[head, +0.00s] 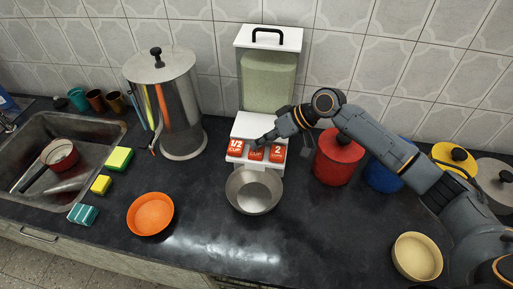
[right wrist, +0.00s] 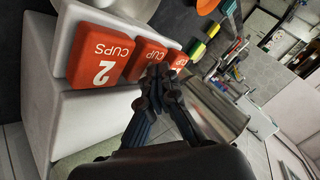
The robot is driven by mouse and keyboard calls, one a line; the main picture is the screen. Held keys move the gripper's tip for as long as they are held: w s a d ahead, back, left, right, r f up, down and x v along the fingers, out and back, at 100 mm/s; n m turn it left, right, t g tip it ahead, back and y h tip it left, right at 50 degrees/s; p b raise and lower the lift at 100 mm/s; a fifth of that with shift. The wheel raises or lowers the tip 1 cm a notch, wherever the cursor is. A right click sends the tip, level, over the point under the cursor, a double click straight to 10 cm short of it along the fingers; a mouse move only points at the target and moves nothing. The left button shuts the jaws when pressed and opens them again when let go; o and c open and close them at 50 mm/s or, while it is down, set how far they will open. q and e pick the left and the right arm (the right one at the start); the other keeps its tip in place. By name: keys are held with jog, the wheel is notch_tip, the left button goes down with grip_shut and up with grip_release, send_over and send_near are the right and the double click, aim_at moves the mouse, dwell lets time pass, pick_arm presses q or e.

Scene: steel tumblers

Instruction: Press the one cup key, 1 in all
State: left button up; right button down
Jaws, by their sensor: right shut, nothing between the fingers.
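The white dispenser (head: 269,38) stands against the tiled wall with a clear bin of pale grain. Its front carries three orange keys: the 1/2 cup key (head: 236,147) on the left, the one cup key (head: 256,154) in the middle, partly covered, and the 2 cups key (head: 277,153) on the right. My right gripper (head: 261,141) is shut and empty, with its tips at the middle key. In the right wrist view the shut fingertips (right wrist: 158,73) overlap the middle key (right wrist: 147,53); I cannot tell whether they touch it. My left gripper is not in view.
A steel bowl (head: 254,205) sits below the keys. A red canister (head: 338,158) stands close right of the dispenser, under my right arm. A large steel pot (head: 163,90) is at left. An orange bowl (head: 150,227) and a cream bowl (head: 417,258) stand nearer the front.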

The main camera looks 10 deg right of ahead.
aim_at(260, 150)
jog(key=shift+f, duration=0.4)
jog(key=shift+r, duration=0.1)
dwell(0.4)
jog(key=shift+r+p, duration=1.05)
jog(key=shift+r, duration=0.15)
notch_tip(260, 150, up, 5)
jog(key=p, duration=0.4)
jog(key=shift+r+p, duration=0.1)
jog(key=shift+p, duration=0.25)
jog(key=shift+s, duration=0.1)
